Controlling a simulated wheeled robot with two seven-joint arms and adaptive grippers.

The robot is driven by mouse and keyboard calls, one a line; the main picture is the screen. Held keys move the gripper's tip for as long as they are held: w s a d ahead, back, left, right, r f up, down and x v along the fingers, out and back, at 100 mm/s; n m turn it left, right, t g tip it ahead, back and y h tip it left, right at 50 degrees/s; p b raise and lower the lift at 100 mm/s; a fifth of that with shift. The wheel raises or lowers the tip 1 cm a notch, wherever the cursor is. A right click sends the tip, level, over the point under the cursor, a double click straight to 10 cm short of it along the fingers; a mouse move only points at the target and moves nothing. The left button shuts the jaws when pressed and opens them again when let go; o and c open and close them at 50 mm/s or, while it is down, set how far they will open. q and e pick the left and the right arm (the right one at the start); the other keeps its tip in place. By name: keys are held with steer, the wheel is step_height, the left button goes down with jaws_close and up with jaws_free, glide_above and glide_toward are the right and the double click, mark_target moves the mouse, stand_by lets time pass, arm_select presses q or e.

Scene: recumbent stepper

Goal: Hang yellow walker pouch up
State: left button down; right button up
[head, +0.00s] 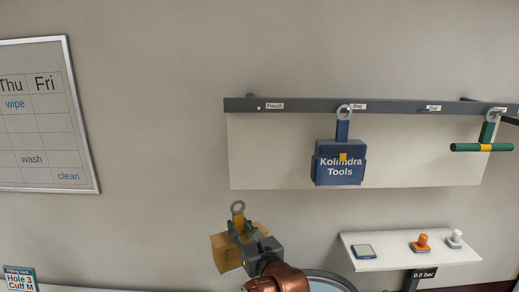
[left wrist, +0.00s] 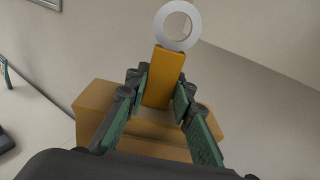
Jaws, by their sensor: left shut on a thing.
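The yellow pouch (head: 226,252) hangs below the rail in the head view, with its strap and a grey ring (head: 238,207) at the top. My left gripper (head: 246,236) is shut on the pouch's strap. In the left wrist view the fingers (left wrist: 161,84) clasp the yellow strap (left wrist: 164,75) from both sides, the ring (left wrist: 177,25) stands above them and the pouch body (left wrist: 92,105) is behind. A dark wall rail (head: 310,105) has a "Pouch" label (head: 275,106) at its left end, with a small light peg beside it and nothing hanging there. My right gripper is not in view.
A white shelf (head: 385,262) with small items is at lower right. The wall between pouch and rail is clear.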

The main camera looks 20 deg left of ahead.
arm_select(q)
steer(key=s+d+r+m+t+h+p, duration=0.1)
steer(key=s+d+r+h+p, duration=0.2)
steer(key=r, duration=1.2)
steer(key=d+r+m+t+p, duration=0.15)
steer(key=d+r, duration=0.25)
steer(key=r, duration=1.1)
steer(key=shift+g, duration=0.35)
steer(key=w, duration=0.1)
steer(key=w+a+f+p, duration=0.1)
steer(key=w, duration=0.3)
steer(key=shift+a+f, duration=0.15)
steer(key=shift+a, duration=0.05)
steer(key=shift+w+f, duration=0.15)
steer(key=shift+w, duration=0.15)
steer(key=w, duration=0.2)
steer(key=w+a+f+p, duration=0.1)
steer(key=w, duration=0.1)
steer(key=shift+w+a+f, duration=0.1)
